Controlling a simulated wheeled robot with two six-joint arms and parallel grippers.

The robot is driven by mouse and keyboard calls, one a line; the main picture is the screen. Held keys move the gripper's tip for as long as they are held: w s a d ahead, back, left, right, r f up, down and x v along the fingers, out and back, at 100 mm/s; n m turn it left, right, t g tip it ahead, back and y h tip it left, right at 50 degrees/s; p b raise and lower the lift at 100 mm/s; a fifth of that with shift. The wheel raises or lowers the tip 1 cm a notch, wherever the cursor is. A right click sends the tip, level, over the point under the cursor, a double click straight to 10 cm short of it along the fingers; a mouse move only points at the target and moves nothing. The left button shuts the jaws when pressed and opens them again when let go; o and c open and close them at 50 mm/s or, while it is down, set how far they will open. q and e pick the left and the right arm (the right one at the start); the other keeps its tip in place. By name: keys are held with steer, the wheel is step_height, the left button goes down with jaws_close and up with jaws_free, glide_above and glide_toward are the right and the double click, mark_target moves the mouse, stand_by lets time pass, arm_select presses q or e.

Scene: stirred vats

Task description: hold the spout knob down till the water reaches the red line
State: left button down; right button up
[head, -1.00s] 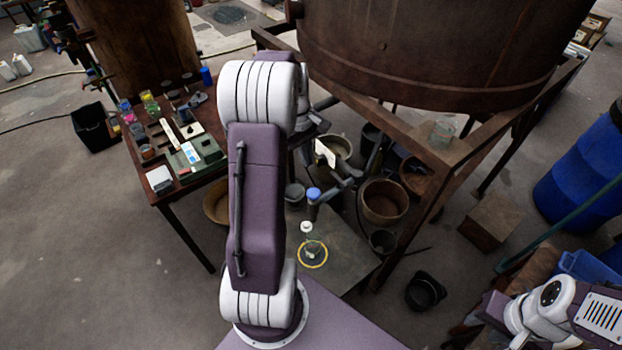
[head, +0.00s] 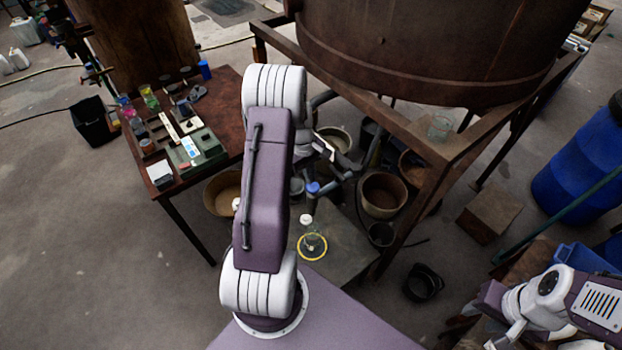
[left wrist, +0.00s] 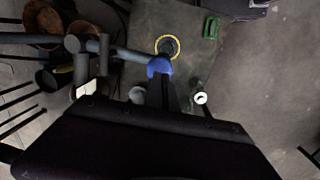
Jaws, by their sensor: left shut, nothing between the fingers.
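The blue spout knob (head: 313,188) tops a grey pipe beneath the big rusty vat; it also shows in the left wrist view (left wrist: 159,66). A small clear vessel (head: 313,243) stands inside a yellow ring (head: 312,256) on a grey surface, on my side of the knob. Its water level and red line are too small to make out. My left gripper's dark fingers (left wrist: 168,92) are shut and empty, close by the knob; I cannot tell whether they touch it. In the head view my arm partly covers the gripper. Of my right arm, only links show at the lower right.
The vat (head: 430,50) rests on a rusty frame (head: 440,150) over several pots and buckets. A cluttered table (head: 230,100) stands left. A white-topped item (left wrist: 201,98) and a green object (left wrist: 211,27) are near the ring. A blue barrel (head: 575,170) stands right.

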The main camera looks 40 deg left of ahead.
mark_target(313, 187)
arm_select(q)
steer(key=shift+w+f, duration=0.15)
steer(key=shift+f, duration=1.1)
steer(key=shift+d, duration=0.1)
arm_select(e)
steer(key=shift+r, duration=0.3)
